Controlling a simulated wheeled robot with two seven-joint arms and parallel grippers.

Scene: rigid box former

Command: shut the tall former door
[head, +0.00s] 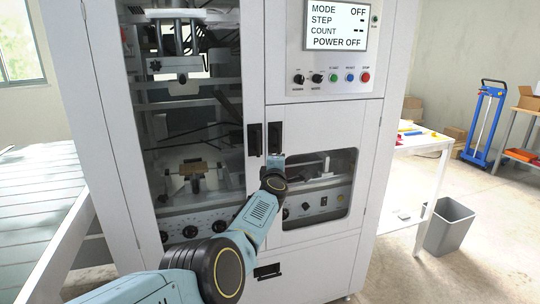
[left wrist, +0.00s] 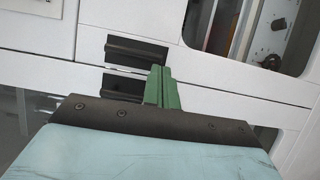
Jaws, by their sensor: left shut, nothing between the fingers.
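The tall former door (head: 256,75) is the white framed door with a long window on the left of the machine. It looks about flush with the front; a small gap at its edge cannot be ruled out. Its black handle (head: 254,139) stands beside the handle of the lower right door (head: 274,137). My left gripper (head: 275,160) is at the front, just below these handles. In the left wrist view, its green fingers (left wrist: 160,70) are shut and empty, near the seam beside the tall door's handle (left wrist: 122,86). Contact cannot be told. My right gripper is out of view.
The control panel (head: 335,78) is above the lower right door and reads POWER OFF. A slatted table (head: 35,195) is at the left. A white table (head: 425,143) and a grey bin (head: 449,228) stand at the right, with open floor beyond.

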